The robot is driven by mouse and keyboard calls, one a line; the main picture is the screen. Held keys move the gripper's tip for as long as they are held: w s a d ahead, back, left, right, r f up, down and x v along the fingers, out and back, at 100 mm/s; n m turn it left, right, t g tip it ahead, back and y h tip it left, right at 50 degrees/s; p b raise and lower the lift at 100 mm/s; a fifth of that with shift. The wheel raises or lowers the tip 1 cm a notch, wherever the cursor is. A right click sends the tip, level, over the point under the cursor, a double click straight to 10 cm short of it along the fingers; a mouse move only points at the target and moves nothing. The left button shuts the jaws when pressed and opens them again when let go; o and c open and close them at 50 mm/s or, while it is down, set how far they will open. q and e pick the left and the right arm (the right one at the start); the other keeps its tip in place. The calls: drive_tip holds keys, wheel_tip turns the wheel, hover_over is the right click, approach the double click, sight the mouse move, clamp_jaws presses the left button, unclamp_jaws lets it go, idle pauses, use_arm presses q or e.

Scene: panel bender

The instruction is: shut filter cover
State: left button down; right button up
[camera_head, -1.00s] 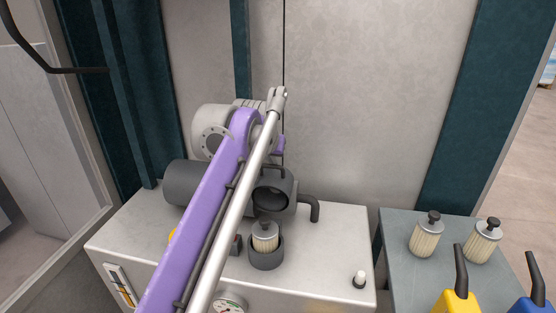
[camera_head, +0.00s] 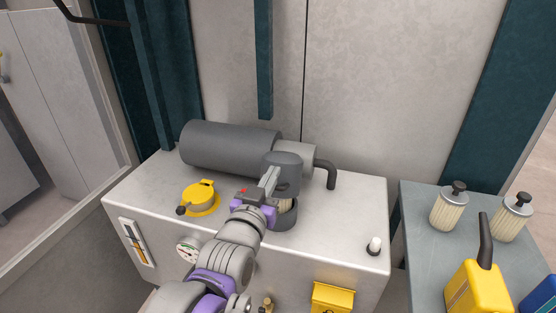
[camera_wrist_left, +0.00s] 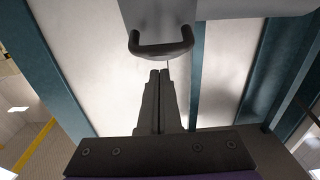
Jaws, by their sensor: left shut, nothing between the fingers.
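The filter cover (camera_head: 283,161) is a dark grey cap above the filter housing (camera_head: 286,222) on the white tank. It is not seated; part of the pale filter (camera_head: 286,204) shows in the gap beneath it. My left gripper (camera_head: 271,178) is shut and empty, in front of the cover and overlapping it in the head view. In the left wrist view its shut fingertips (camera_wrist_left: 160,74) point at a dark U-shaped handle (camera_wrist_left: 161,40). Whether they touch it I cannot tell. My arm hides part of the housing. My right gripper is not in view.
A dark grey motor (camera_head: 229,147) lies behind the cover, with a bent pipe (camera_head: 328,173) to its right. A yellow cap (camera_head: 201,199) sits on the tank at left. A side table (camera_head: 415,245) at right holds spare filters (camera_head: 449,208) and a yellow can (camera_head: 476,289).

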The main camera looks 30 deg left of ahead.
use_arm(q)
drive_tip(key=s+d+f+t+y+b, duration=0.1)
drive_tip(key=s+f+t+b, duration=0.3)
drive_tip(key=f, duration=0.6)
drive_tip(key=shift+t+y+b, duration=0.3)
drive_tip(key=shift+b, duration=0.6)
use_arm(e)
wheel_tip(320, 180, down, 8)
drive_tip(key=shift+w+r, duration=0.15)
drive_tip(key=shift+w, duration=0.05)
